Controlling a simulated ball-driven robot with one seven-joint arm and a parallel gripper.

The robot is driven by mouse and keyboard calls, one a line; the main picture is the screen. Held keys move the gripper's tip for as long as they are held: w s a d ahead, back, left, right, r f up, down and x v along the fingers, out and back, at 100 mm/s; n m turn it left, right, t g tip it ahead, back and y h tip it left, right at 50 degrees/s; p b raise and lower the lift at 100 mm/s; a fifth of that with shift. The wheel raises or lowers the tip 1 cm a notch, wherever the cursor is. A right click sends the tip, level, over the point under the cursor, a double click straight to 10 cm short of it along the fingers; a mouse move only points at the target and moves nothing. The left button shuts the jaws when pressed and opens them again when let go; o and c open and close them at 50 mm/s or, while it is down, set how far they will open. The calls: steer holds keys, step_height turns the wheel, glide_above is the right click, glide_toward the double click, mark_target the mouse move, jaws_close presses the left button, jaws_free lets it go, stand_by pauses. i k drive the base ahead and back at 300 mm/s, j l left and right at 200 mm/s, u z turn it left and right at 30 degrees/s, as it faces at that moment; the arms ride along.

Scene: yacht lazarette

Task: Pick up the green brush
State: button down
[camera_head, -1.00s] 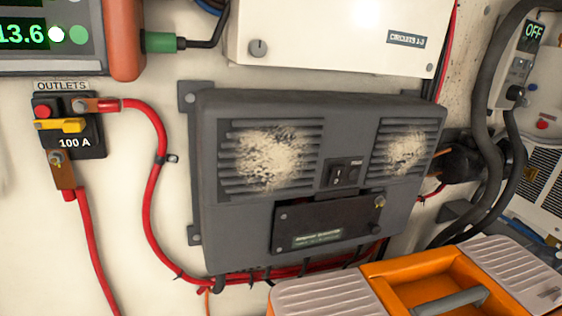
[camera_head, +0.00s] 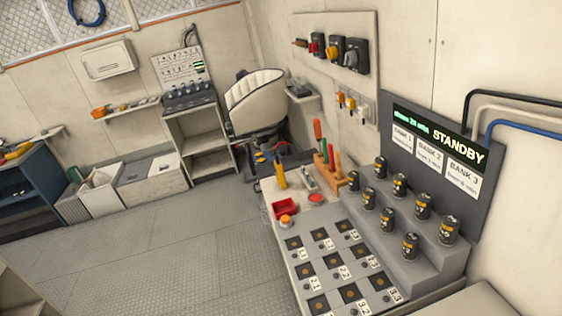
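I cannot make out a green brush for certain. A wooden rack (camera_head: 351,181) on the workbench at the middle holds upright tools with red and green handles. A slim green handle (camera_head: 330,158) stands among them; it is too small to tell whether it is a brush. A green item (camera_head: 75,174) also shows near the bins at the far left, too small to identify. My gripper is not in view.
A grey stepped stand (camera_head: 424,252) with several black-and-orange canisters fills the right, below a STANDBY panel (camera_head: 436,158). A red tray (camera_head: 285,208) sits on the bench. A white chair (camera_head: 255,98) stands behind. The grey floor (camera_head: 150,245) at the left is clear.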

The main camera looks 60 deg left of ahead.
mark_target(325, 158)
steer(key=u, duration=1.35)
steer(key=i+j+z, duration=0.15)
steer(key=i+j, duration=1.9)
steer(key=i, duration=0.15)
steer(key=i+j+z, duration=0.1)
steer(key=i+j, duration=0.45)
steer(key=i, duration=0.15)
